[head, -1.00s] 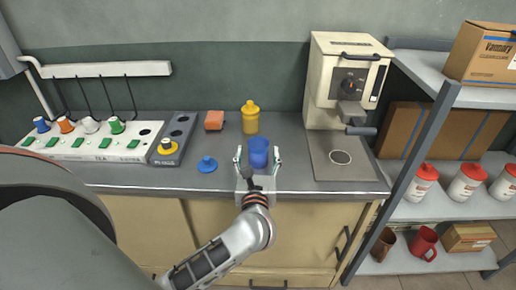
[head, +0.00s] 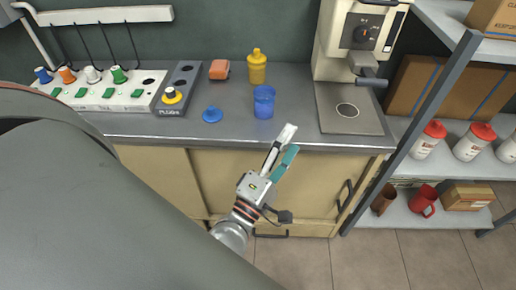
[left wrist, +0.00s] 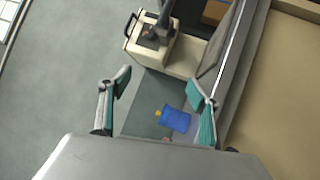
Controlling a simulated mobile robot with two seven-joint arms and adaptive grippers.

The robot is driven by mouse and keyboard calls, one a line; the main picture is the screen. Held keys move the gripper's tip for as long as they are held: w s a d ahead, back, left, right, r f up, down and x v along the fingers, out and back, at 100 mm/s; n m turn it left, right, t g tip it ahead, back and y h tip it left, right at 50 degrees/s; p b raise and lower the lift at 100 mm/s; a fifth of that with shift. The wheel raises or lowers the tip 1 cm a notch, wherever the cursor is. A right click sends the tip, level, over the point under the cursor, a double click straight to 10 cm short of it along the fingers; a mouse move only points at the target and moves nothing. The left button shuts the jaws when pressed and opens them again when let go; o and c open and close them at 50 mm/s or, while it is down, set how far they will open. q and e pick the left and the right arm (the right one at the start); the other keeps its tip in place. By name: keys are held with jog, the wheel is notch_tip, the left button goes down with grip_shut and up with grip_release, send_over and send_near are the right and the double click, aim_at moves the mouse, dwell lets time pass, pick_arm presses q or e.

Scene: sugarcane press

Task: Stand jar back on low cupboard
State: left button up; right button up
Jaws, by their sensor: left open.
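The blue jar (head: 264,101) stands upright on the grey top of the low cupboard (head: 215,128), near the front edge. The left wrist view also shows the blue jar (left wrist: 175,119), tilted in that picture and framed between the fingers. My left gripper (head: 288,142) is open and empty, in front of the cupboard and just below the jar, apart from it. Its two fingers (left wrist: 157,82) stand wide apart in the left wrist view. A blue lid with a knob (head: 212,115) lies left of the jar. My right gripper is not in view.
A yellow bottle (head: 257,67) stands behind the jar, with an orange block (head: 219,69) to its left. A cream press machine (head: 350,62) stands right of the jar. A metal shelf rack (head: 420,115) is at the right.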

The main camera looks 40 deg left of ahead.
pick_arm(q)
jog(key=s+d+f+m+g+h, duration=0.2)
jog(key=f+m, duration=0.4)
jog(key=s+d+f+m+g+h, duration=0.2)
jog(key=d+f+m+h, duration=0.1)
jog(key=f+m, duration=0.35)
jog(key=s+a+f+m+g+y+p, duration=0.1)
jog(key=s+a+f+m+g, duration=0.1)
jog(key=f, duration=0.5)
jog(key=s+a+f+m+g+y+p, duration=0.1)
jog(key=s+a+f+m+g, duration=0.1)
jog(key=s+f+m+g, duration=0.3)
notch_tip(320, 180, down, 3)
jog(key=s+m, duration=0.2)
jog(key=m, duration=0.1)
jog(key=shift+a+p, duration=0.3)
jog(key=shift+a, duration=0.1)
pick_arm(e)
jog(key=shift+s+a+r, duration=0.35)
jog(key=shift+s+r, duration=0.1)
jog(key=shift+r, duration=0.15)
pick_arm(q)
jog(key=shift+s+m, duration=0.1)
jog(key=shift+m, duration=0.15)
jog(key=shift+r, duration=0.1)
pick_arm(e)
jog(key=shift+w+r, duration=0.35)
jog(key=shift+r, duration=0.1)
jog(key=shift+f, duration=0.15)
